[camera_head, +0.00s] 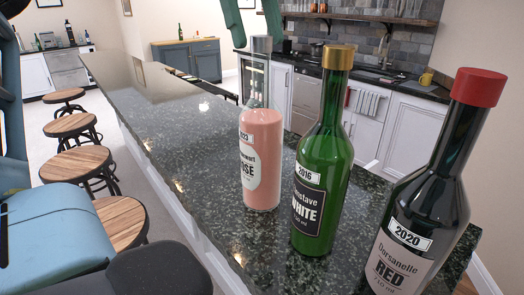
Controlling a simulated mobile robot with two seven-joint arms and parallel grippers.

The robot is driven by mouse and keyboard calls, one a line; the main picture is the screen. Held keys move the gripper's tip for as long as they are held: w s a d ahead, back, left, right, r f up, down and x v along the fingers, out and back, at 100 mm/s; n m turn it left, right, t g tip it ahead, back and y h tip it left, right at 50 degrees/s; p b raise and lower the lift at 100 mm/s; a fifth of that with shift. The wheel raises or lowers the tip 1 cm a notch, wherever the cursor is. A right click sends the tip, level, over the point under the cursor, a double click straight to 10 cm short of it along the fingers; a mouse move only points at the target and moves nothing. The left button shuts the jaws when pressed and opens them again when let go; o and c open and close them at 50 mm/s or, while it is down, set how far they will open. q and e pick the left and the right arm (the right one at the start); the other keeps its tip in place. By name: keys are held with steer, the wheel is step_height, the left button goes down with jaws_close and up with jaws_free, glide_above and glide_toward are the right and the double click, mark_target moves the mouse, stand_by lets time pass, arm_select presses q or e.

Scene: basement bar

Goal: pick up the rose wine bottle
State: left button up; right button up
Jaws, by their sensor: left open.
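The rose wine bottle (262,160) stands upright on the dark stone bar counter, with pink contents, a clear neck and a grey cap. Its white label faces left. My left gripper (257,38) shows at the top edge as two green fingers, spread apart and pointing down, with nothing held between them. The fingertips appear at the height of the grey cap in the picture; I cannot tell whether they touch it. The rest of this gripper is out of frame. My right gripper is not in view.
A green white-wine bottle (325,165) stands close right of the rose bottle. A dark red-wine bottle (425,200) stands nearer, at the right. The counter (170,115) is clear toward the far left. Wooden stools (75,163) line its left side.

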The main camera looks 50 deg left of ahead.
mark_target(267, 71)
arm_select(q)
steer(key=shift+p+x, duration=0.35)
steer(key=shift+x, duration=2.25)
steer(key=shift+a, duration=0.1)
jaws_close()
steer(key=shift+r, duration=0.1)
